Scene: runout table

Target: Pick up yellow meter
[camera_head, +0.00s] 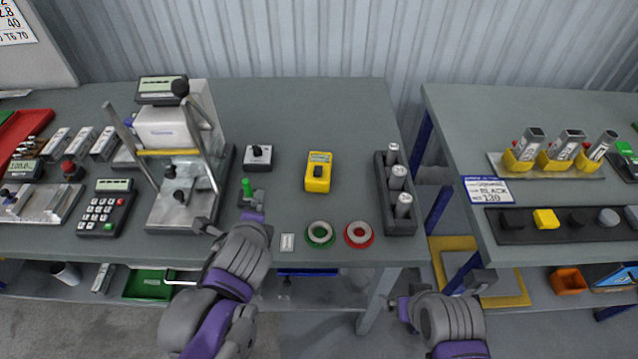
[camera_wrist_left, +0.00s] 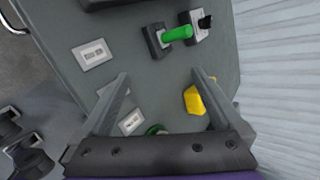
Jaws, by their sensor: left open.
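The yellow meter (camera_head: 318,172) lies on the grey table, with a dark dial and a display at its far end. In the left wrist view the yellow meter (camera_wrist_left: 193,101) is partly hidden behind the right-hand finger. My left gripper (camera_head: 230,221) is open and empty near the table's front edge, left of the meter and nearer the front. Its two spread fingers (camera_wrist_left: 161,78) show in the left wrist view. My right gripper (camera_head: 442,294) has its fingers apart with nothing seen between them, low in front of the gap between the tables.
A green-handled device (camera_head: 248,189) and a small switch box (camera_head: 257,157) stand left of the meter. Green (camera_head: 320,234) and red (camera_head: 359,235) rings lie in front. A dark rack of cylinders (camera_head: 396,196) stands right. A tester (camera_head: 180,150) stands left.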

